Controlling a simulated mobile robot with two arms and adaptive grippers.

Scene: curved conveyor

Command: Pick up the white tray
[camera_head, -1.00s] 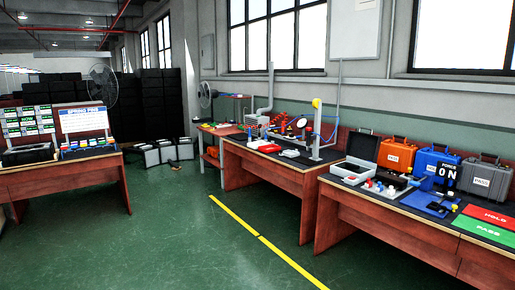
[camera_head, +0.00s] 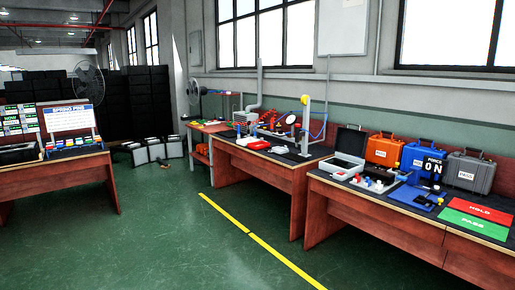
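A small white flat item (camera_head: 279,149), which may be the white tray, lies on the dark top of the middle workbench (camera_head: 262,170), near its front edge. Another pale flat item (camera_head: 246,141) lies to its left, beside a red item (camera_head: 259,145). At this distance I cannot tell for certain which one is the tray. Neither of my grippers is in view.
The right workbench (camera_head: 375,213) holds an open case (camera_head: 350,141), orange (camera_head: 383,150), blue (camera_head: 423,162) and grey cases (camera_head: 469,172), and red and green mats. Another bench (camera_head: 60,174) stands left. The green floor (camera_head: 175,245) between is clear, with a yellow line (camera_head: 247,236).

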